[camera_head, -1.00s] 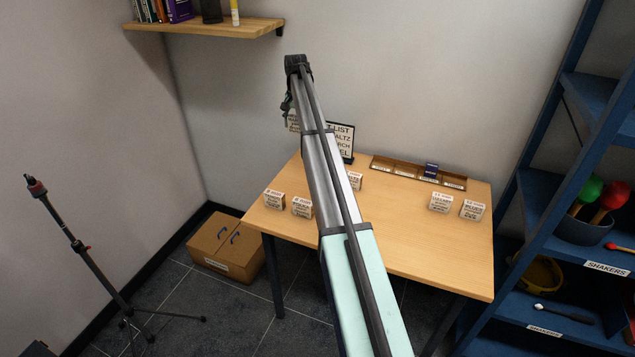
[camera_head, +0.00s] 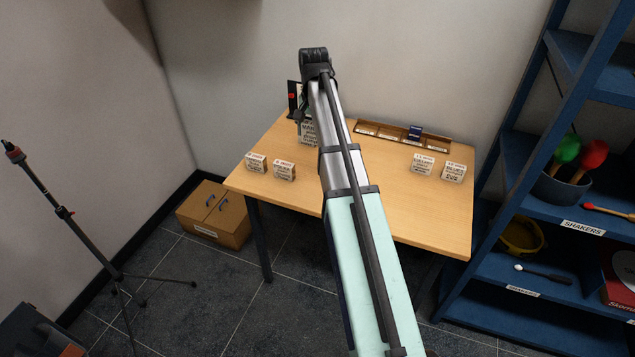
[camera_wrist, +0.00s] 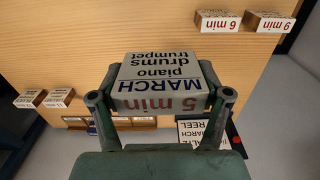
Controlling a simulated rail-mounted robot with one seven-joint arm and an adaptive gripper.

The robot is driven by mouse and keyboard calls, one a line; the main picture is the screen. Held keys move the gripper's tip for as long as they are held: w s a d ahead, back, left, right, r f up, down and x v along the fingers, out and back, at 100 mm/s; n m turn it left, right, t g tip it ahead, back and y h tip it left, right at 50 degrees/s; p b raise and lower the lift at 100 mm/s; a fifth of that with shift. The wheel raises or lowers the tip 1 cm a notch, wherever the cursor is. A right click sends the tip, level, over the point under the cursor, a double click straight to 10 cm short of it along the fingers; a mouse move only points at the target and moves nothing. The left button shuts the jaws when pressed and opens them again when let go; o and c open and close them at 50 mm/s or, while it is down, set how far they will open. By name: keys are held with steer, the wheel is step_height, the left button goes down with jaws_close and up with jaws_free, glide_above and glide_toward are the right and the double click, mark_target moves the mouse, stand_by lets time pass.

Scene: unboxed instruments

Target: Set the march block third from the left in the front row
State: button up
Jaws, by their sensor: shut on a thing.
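The march block (camera_wrist: 160,72) is pale, with MARCH and "5 min" printed on it. My gripper (camera_wrist: 161,100) is shut on it, one finger at each side. In the head view, the pale printed block (camera_head: 308,131) shows left of my arm, above the back left of the table. A gap lies between the pairs, partly hidden by my arm.
A compartment tray (camera_head: 380,131) lies along the table's back edge. The set list sign (camera_wrist: 192,131) stands at the back, beside a dark object with a red spot (camera_wrist: 236,140). A blue shelf (camera_head: 550,190) stands right of the table (camera_head: 400,215).

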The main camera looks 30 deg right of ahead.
mark_target(314, 186)
step_height(314, 186, down, 19)
steer(key=p, duration=0.3)
steer(key=shift+r, duration=0.15)
stand_by(0.3)
steer(key=o, duration=1.1)
steer(key=shift+o, duration=0.2)
step_height(314, 186, up, 12)
steer(key=b, duration=0.2)
steer(key=shift+b, duration=0.35)
